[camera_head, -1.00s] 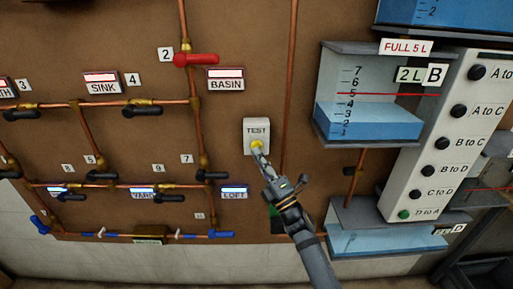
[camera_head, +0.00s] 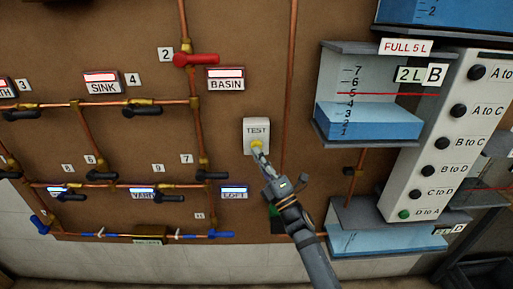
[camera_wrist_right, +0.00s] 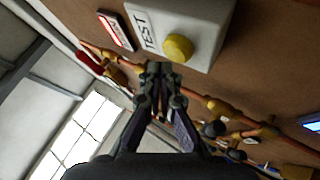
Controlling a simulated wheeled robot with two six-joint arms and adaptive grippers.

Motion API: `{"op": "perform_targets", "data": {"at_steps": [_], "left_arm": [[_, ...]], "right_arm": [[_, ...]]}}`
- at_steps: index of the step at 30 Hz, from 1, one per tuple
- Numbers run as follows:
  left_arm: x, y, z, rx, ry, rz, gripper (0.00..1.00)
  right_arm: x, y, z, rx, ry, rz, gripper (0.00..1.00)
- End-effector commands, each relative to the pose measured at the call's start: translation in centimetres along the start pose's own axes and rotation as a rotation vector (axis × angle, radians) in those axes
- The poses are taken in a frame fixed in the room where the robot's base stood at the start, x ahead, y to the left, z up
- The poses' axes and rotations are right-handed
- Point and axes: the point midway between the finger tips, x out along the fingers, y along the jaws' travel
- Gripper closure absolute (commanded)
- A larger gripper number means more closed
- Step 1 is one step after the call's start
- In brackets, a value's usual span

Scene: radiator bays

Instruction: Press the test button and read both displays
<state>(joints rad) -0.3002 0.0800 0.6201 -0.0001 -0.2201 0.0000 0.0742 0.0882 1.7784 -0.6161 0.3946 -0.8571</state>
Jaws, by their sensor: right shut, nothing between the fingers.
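The test button (camera_head: 257,144) is a round yellow button on a white box labelled TEST (camera_head: 256,129), fixed to the brown wall panel. In the right wrist view the yellow button (camera_wrist_right: 178,47) shows just above the fingertips. My right gripper (camera_head: 258,153) is shut and empty, its tips at the lower edge of the button in the head view. I cannot tell whether they touch it. Lit label panels show: SINK (camera_head: 102,83) and BASIN (camera_head: 226,79) with red edges, LOFT (camera_head: 234,192) with a blue glow. Which are the two displays is unclear. My left gripper is out of view.
Copper pipes with a red valve handle (camera_head: 197,59) and several black ones run across the panel left of the box. At the right stand clear tanks with blue water (camera_head: 368,123) and a white column of buttons (camera_head: 434,150). The panel around the TEST box is mostly bare.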

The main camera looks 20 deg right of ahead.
Motion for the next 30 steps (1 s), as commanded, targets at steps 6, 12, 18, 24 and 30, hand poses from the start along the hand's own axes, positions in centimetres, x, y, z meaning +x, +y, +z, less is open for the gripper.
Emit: {"op": "perform_targets", "data": {"at_steps": [6, 12, 18, 24, 30], "left_arm": [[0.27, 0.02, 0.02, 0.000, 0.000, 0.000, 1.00], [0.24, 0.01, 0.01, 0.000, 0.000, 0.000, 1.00], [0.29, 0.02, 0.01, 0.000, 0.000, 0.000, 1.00], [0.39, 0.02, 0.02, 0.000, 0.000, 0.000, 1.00], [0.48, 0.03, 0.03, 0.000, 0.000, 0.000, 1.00]], "right_arm": [[0.43, -0.34, 0.33, 0.000, 0.000, 0.000, 1.00], [0.43, -0.31, 0.32, 0.000, 0.000, 0.000, 1.00], [0.49, -0.37, 0.37, 0.000, 0.000, 0.000, 1.00], [0.65, -0.49, 0.48, 0.000, 0.000, 0.000, 1.00], [0.81, -0.63, 0.61, 0.000, 0.000, 0.000, 1.00]]}}
